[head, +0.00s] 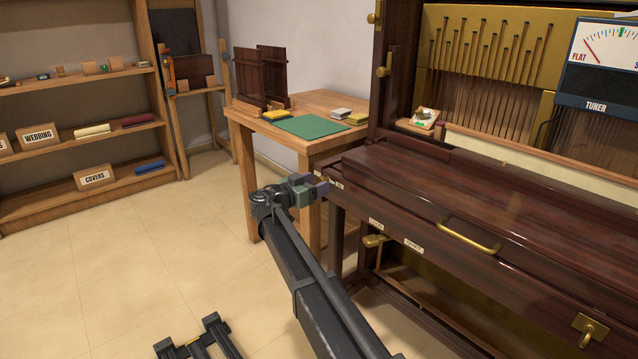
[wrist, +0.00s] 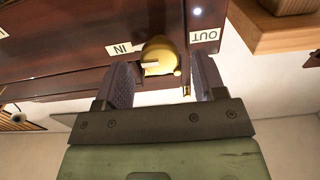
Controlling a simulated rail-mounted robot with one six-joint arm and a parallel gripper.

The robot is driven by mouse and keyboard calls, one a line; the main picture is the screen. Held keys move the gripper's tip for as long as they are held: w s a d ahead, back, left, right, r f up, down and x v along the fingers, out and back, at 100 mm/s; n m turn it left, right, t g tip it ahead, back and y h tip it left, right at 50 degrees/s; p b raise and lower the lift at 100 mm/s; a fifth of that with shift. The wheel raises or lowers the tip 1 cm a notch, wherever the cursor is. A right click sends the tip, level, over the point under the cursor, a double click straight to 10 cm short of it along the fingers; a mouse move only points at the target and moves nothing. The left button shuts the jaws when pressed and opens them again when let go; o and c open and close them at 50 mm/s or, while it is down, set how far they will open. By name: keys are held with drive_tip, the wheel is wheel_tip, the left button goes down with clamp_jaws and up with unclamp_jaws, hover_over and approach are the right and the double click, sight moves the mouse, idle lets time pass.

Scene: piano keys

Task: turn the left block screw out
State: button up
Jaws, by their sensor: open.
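The left block screw (wrist: 158,54) is a round brass knob with a pale slot or flat tab, on the dark wood of the piano in the wrist view. An IN label (wrist: 126,48) and an OUT label (wrist: 206,36) sit on either side of it, upside down in this view. My gripper (wrist: 160,64) is open, with one purple-grey finger on each side of the screw; slim gaps seem to show, and I cannot tell if either finger touches. In the head view my gripper (head: 316,184) is at the piano's left end and hides the screw.
A wooden table (head: 240,108) with a green mat (head: 305,127) stands behind my gripper. The piano's closed lid (head: 450,185) and its front brass handle (head: 468,238) lie to the right. A lower brass knob (head: 374,241) is below. The floor (head: 130,270) at left is largely clear.

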drive_tip(key=shift+x, duration=0.9)
drive_tip(key=shift+c, duration=0.5)
drive_tip(key=shift+a, duration=0.1)
drive_tip(key=c, duration=0.8)
